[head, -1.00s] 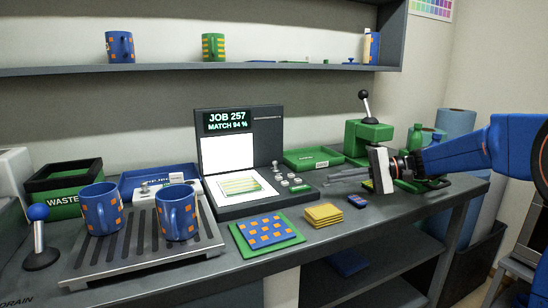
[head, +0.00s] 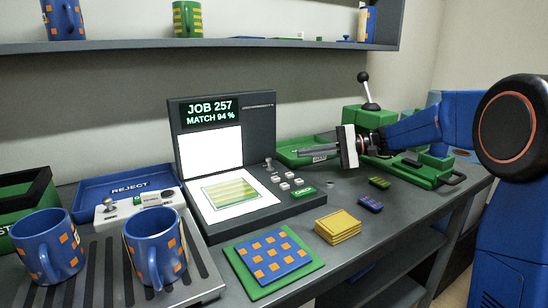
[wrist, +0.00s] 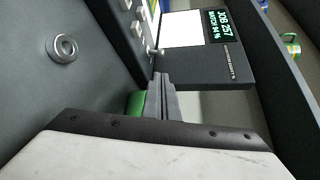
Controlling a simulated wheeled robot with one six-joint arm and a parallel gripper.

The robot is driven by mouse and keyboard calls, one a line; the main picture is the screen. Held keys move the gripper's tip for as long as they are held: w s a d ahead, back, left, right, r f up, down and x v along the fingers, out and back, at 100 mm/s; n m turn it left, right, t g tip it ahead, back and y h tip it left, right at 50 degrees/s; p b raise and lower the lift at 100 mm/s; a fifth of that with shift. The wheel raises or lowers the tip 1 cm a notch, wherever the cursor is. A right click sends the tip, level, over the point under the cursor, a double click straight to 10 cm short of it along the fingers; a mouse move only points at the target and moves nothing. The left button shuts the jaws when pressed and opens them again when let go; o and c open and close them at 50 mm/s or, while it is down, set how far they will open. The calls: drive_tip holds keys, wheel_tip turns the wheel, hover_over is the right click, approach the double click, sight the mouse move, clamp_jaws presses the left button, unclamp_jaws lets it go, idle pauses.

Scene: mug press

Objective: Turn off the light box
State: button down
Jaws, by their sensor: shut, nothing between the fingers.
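The light box (head: 262,130) is a dark console at the back of the bench. Its upright white panel and flat white panel both glow. Its display (head: 210,112) reads "JOB 257, MATCH 94 %". A small metal toggle lever (head: 268,164) stands right of the panels, above several white buttons (head: 286,182) and a green button (head: 303,191). My gripper (head: 303,153) is shut and empty, pointing left, to the right of the box and apart from the lever. In the wrist view, the shut fingers (wrist: 161,85) point toward the box (wrist: 222,68) and its lever (wrist: 154,52).
A green tray (head: 287,160) lies behind my fingers. A green press (head: 432,178) stands at the right. Yellow coasters (head: 338,227) and a patterned tile on a green mat (head: 245,280) lie in front. Two blue mugs (head: 155,245) stand left on a slatted tray.

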sight(276, 165)
drive_tip(key=a, duration=0.3)
drive_tip(key=a+f, duration=0.1)
drive_tip(key=a, duration=0.5)
drive_tip(key=shift+s+a+f, duration=0.1)
drive_tip(key=shift+a+f, duration=0.3)
drive_tip(key=shift+s+d+r, duration=0.2)
drive_tip(key=shift+s, duration=0.1)
idle(0.7)
drive_tip(key=shift+s+d+n+y, duration=0.15)
drive_tip(key=shift+s+n+y, duration=0.05)
drive_tip(key=shift+n+y, duration=0.25)
drive_tip(key=shift+d, duration=0.1)
drive_tip(key=d, duration=0.5)
drive_tip(key=d+r, duration=0.1)
drive_tip(key=d, duration=0.5)
drive_tip(key=d+r, duration=0.1)
drive_tip(key=d, duration=0.5)
